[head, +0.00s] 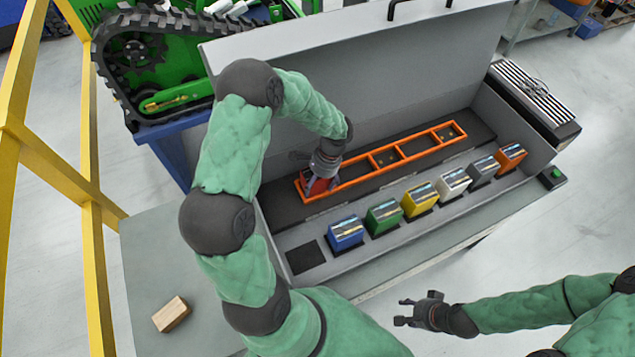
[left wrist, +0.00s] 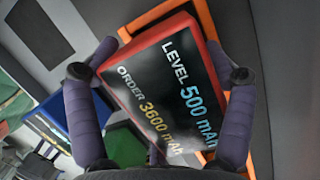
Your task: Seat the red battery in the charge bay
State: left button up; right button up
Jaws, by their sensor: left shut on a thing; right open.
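The red battery (head: 319,186) is at the left end compartment of the orange-framed charge bay (head: 428,136). My left gripper (head: 317,182) is shut on it from above. In the left wrist view the battery (left wrist: 170,85) sits between the two fingers of my left gripper (left wrist: 165,75), its black label reading level 500 mAh, order 3600 mAh. The orange frame (left wrist: 201,20) shows beside and behind it. Its lower end is hidden, so I cannot tell how deep it sits. My right gripper (head: 412,312) is open and empty, out over the floor in front of the box.
A front row in the grey box holds blue (head: 346,232), green (head: 383,216), yellow (head: 419,199), white (head: 453,183), grey (head: 483,169) and orange (head: 511,157) batteries. An empty dark slot (head: 305,257) is at its left. A wooden block (head: 171,314) lies on the bench (head: 150,260).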

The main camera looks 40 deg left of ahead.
pick_arm(q)
jog(key=shift+d+r, duration=0.1)
jog(key=shift+r, duration=0.1)
jog(key=shift+w+a+r+p, duration=0.15)
jog(key=shift+a+r+p, duration=0.3)
jog(key=shift+p, duration=0.2)
jog(key=shift+d+r, duration=0.15)
jog(key=shift+r, duration=0.3)
jog(key=shift+f+b, duration=0.3)
jog(key=shift+f, duration=0.3)
dwell(1.4)
jog(key=shift+s+d+f+b, duration=0.25)
jog(key=shift+d+f+b, duration=0.15)
jog(key=shift+f+b, duration=0.25)
jog(key=o, duration=1.6)
jog(key=shift+s+d+v, duration=0.15)
jog(key=shift+d+v, duration=0.05)
jog(key=shift+v, duration=1.9)
jog(key=shift+s+d+v, duration=0.1)
jog(key=shift+d+v, duration=0.05)
jog(key=shift+v, duration=2)
